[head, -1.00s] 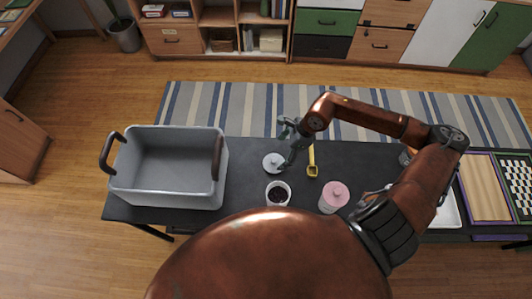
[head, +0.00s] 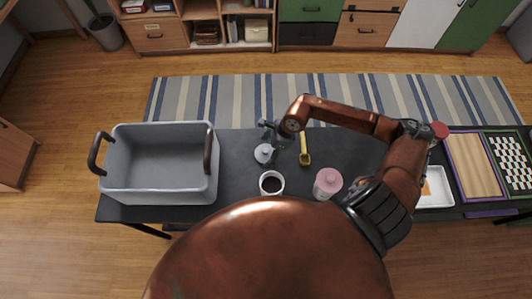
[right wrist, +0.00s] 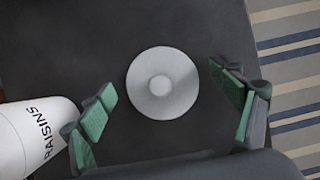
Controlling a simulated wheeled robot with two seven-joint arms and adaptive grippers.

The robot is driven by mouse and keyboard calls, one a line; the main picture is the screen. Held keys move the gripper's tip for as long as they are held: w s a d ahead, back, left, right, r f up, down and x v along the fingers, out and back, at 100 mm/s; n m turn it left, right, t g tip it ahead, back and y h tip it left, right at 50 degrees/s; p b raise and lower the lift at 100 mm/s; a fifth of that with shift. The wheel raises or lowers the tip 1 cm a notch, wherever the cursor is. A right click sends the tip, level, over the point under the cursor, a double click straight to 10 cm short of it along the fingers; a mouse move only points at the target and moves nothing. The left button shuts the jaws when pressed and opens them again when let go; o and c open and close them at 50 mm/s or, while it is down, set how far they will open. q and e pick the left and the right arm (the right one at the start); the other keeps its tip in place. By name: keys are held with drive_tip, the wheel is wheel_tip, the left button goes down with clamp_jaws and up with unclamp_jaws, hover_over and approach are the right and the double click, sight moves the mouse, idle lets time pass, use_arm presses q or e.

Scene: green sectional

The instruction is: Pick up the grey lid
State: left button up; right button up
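The grey lid (head: 264,154) is a round disc with a small knob, lying flat on the dark table (head: 236,190). It also shows in the right wrist view (right wrist: 162,83). My right gripper (right wrist: 166,108) is open and empty, its green-padded fingers apart on either side of the lid's near edge. In the head view the right gripper (head: 285,145) is just above and right of the lid. An open white jar (head: 271,184) with dark contents stands close by; its side reads RAISINS in the right wrist view (right wrist: 35,138). My left gripper is out of view.
A grey bin (head: 160,194) with two handles stands at the table's left. A yellow tool (head: 304,150) lies right of the gripper, and a pink-lidded canister (head: 327,184) stands nearer. A white tray (head: 438,201) and framed boards (head: 474,166) are at the right.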

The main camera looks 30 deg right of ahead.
drive_tip(key=c, duration=0.9)
